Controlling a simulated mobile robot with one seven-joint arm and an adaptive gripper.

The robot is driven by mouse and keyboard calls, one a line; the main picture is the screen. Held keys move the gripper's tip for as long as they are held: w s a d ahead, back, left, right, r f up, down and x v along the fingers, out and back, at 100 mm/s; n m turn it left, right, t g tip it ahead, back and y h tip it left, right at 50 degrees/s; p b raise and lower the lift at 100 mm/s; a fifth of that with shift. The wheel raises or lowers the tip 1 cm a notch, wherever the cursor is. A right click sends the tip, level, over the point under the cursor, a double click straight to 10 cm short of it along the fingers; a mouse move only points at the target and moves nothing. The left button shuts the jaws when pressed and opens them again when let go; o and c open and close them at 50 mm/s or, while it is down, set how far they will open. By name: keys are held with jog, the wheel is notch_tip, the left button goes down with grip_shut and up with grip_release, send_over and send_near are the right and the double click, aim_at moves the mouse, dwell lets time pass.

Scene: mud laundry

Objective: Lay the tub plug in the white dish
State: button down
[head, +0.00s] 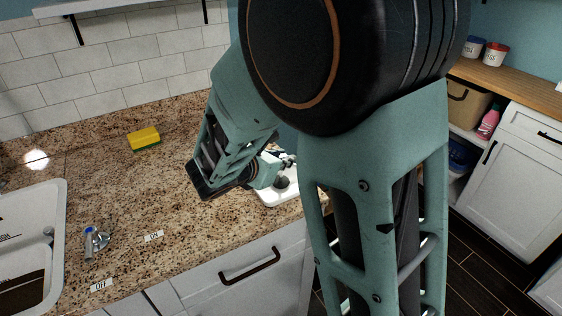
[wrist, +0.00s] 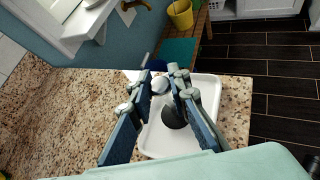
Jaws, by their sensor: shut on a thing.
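The white dish (wrist: 208,92) is a shallow tray with a raised rim near the counter edge. It also shows in the head view (head: 272,200), partly hidden by my arm. My gripper (wrist: 162,84) is over the dish, its fingers shut on the tub plug. A small pale round part of the plug (wrist: 160,86) shows between the fingertips. A dark grey round shape (wrist: 175,116) shows just below it against the dish floor, seemingly the plug's body. I cannot tell whether it touches the dish. In the head view my gripper (head: 274,168) is mostly hidden.
A yellow and green sponge (head: 144,138) lies on the granite counter (head: 110,180). A sink (head: 58,205) and a tap (head: 97,240) are at the left, with small white labels nearby. Past the dish the counter ends above a dark tiled floor (wrist: 275,70).

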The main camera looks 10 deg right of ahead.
jog(key=c, duration=2.3)
grip_release()
jog(key=shift+f, duration=0.15)
jog(key=o, duration=0.5)
jog(key=shift+r, duration=0.2)
jog(key=shift+s+a+r, duration=0.2)
jog(key=p+v, duration=0.1)
jog(key=v, duration=1)
jog(key=shift+s, duration=0.15)
